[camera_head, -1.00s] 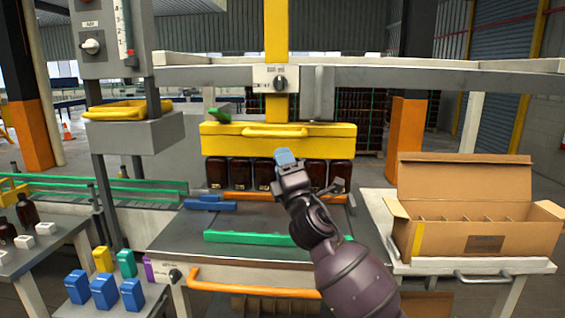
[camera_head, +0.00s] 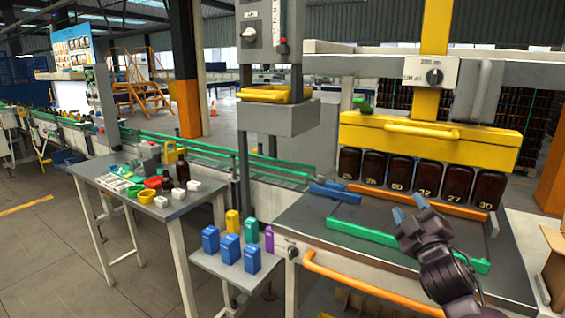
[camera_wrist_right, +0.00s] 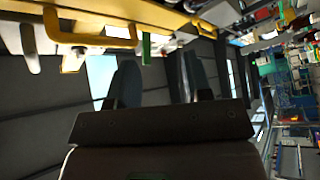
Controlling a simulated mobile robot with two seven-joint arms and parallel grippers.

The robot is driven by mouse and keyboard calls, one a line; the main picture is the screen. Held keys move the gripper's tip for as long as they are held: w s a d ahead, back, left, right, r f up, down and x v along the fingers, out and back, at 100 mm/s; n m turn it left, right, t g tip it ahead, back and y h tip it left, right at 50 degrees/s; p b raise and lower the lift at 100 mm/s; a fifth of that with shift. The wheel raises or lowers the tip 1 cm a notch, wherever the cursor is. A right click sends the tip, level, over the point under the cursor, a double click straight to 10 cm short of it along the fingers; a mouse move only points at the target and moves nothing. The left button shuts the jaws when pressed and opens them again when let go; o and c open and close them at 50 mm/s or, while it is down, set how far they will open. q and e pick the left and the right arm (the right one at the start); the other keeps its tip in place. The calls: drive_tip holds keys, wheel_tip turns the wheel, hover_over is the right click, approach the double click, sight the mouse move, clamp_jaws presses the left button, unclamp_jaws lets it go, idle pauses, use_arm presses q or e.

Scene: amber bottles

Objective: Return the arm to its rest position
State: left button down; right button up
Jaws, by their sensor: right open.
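My right gripper (camera_head: 409,214) is open and empty in the head view, with blue fingertips, in front of the row of amber bottles (camera_head: 421,178). Its arm comes in from the lower right. In the right wrist view its two dark fingers (camera_wrist_right: 158,82) stand apart with nothing between them. The bottles hang or stand under a yellow filler head (camera_head: 430,142), behind an orange bar (camera_head: 420,201). Several show numbers such as 32, 27 and 30. My left gripper is not in view.
A green bar (camera_head: 400,245) and a blue block (camera_head: 334,192) lie on the grey machine bed below. Left stands a small table with blue blocks (camera_head: 230,248), then a longer table (camera_head: 150,205) with small bottles and coloured rings. An orange handle (camera_head: 360,280) runs along the front edge.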

drive_tip(key=s+f+m+g, duration=0.3)
drive_tip(key=s+f+m, duration=0.15)
drive_tip(key=f, duration=0.85)
drive_tip(key=s+f+m+g+h, duration=0.1)
drive_tip(key=s+f+m+g, duration=0.4)
drive_tip(key=s+f, duration=1.9)
drive_tip(key=shift+s+f+m+g, duration=0.35)
drive_tip(key=shift+s+g, duration=0.45)
drive_tip(key=shift+s, duration=0.35)
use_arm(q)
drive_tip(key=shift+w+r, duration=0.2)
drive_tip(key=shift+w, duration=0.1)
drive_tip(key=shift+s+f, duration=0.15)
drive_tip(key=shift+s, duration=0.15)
